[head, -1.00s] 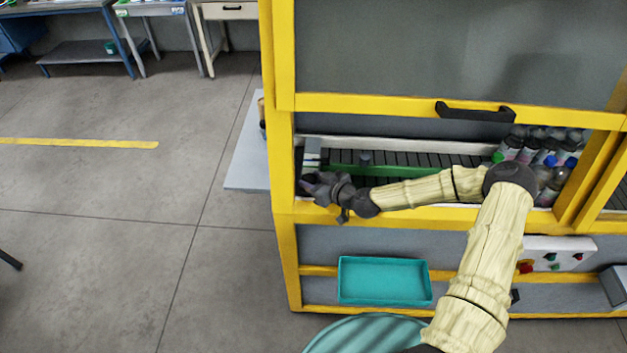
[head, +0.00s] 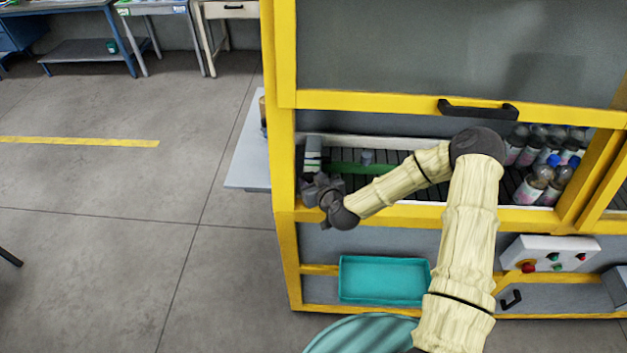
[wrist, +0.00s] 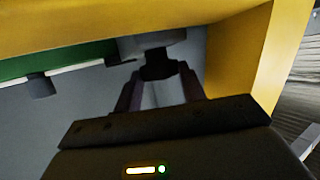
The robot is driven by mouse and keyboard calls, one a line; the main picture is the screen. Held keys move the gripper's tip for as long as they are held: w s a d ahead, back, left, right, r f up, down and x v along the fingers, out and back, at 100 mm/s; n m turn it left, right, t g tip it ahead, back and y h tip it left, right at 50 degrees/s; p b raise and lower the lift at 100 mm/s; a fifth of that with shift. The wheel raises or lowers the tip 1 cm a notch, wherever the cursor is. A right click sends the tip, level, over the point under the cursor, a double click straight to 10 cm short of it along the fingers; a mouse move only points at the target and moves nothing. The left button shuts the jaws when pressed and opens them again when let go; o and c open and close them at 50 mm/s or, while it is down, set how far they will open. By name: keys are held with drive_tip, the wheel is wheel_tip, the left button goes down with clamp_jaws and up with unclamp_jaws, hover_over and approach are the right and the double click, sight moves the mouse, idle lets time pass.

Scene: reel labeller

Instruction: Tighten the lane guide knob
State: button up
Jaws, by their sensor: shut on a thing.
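The lane guide knob (wrist: 158,66) is a dark knob under a grey block, between my fingertips in the wrist view. My gripper (wrist: 160,82) is shut on it, one finger on each side. In the head view my gripper (head: 318,188) is at the left end of the machine opening, where it hides the knob. The green lane guide (head: 352,168) runs along the dark conveyor and also shows in the wrist view (wrist: 62,60). A second small dark cylinder (wrist: 40,88) sits by the guide, left of the gripper.
The yellow frame (wrist: 235,70) stands close to the gripper on the right and above. Several bottles (head: 540,180) stand at the conveyor's right end. A teal tray (head: 385,280) and a control box (head: 548,254) are below the opening. Open floor lies to the left.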

drive_tip(key=shift+a+m+h, duration=0.1)
drive_tip(key=shift+m+h, duration=0.2)
drive_tip(key=o, duration=1)
